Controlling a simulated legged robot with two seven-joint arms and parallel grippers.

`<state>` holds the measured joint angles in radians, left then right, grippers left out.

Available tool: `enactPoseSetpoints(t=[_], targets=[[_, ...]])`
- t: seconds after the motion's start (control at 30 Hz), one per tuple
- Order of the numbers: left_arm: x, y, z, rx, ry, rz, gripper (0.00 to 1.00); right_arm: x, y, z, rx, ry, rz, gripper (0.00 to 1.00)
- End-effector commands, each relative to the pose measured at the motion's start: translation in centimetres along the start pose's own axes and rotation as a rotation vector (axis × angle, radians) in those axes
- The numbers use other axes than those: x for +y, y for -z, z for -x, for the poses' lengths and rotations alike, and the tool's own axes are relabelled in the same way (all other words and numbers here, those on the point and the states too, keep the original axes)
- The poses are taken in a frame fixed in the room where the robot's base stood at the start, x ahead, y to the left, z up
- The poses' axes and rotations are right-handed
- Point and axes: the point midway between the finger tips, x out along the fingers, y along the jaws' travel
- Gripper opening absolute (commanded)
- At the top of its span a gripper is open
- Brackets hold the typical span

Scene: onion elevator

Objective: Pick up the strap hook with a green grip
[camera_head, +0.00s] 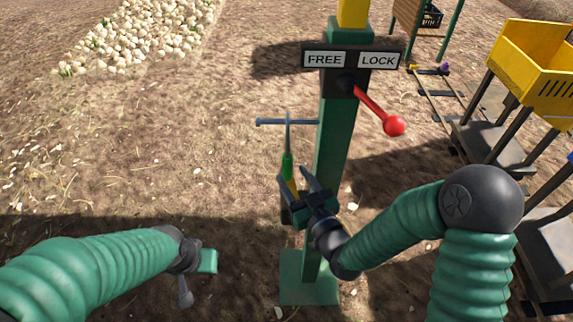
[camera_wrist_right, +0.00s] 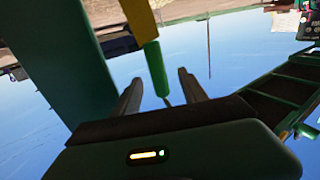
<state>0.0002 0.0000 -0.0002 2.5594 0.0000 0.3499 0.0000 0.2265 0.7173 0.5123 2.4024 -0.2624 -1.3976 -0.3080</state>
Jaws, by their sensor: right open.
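The strap hook's green grip (camera_head: 288,165) hangs upright below a blue crossbar (camera_head: 272,122) on the left side of the green post. A yellow strap part (camera_head: 292,187) shows under the grip. My right gripper (camera_head: 293,177) is open, its two fingers pointing up around the lower end of the grip and the yellow part. In the right wrist view the green grip (camera_wrist_right: 155,68) lies between the open fingers (camera_wrist_right: 160,78), with gaps on both sides and the yellow strap (camera_wrist_right: 137,20) beyond it. My left gripper (camera_head: 205,262) is low at the left, away from the hook; its fingers are unclear.
The green post (camera_head: 333,145) stands close to the right gripper. It bears a FREE/LOCK plate (camera_head: 352,58) and a lever with a red knob (camera_head: 393,126). A yellow bin (camera_head: 535,60) stands at right.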

Motion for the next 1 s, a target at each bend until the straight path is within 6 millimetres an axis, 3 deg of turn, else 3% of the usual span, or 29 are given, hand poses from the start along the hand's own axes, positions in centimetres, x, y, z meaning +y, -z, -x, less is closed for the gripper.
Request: enactPoseSetpoints(t=[0.3, 0.53, 0.9, 1.0], targets=[[0.0, -0.2, -0.7, -0.001, 0.0, -0.001, 0.0, 0.2, 0.1, -5.0, 0.002, 0.0, 0.002, 0.5], [0.0, -0.2, -0.7, -0.001, 0.0, 0.0, 0.0, 0.2, 0.2, -5.2, 0.0, 0.001, 0.002, 0.5], [0.0, -0.2, -0.7, -0.001, 0.0, 0.0, 0.0, 0.2, 0.2, -5.2, 0.0, 0.0, 0.002, 0.02], [0.0, -0.2, -0.7, -0.001, 0.0, 0.0, 0.0, 0.2, 0.2, -5.2, 0.0, 0.0, 0.002, 0.0]])
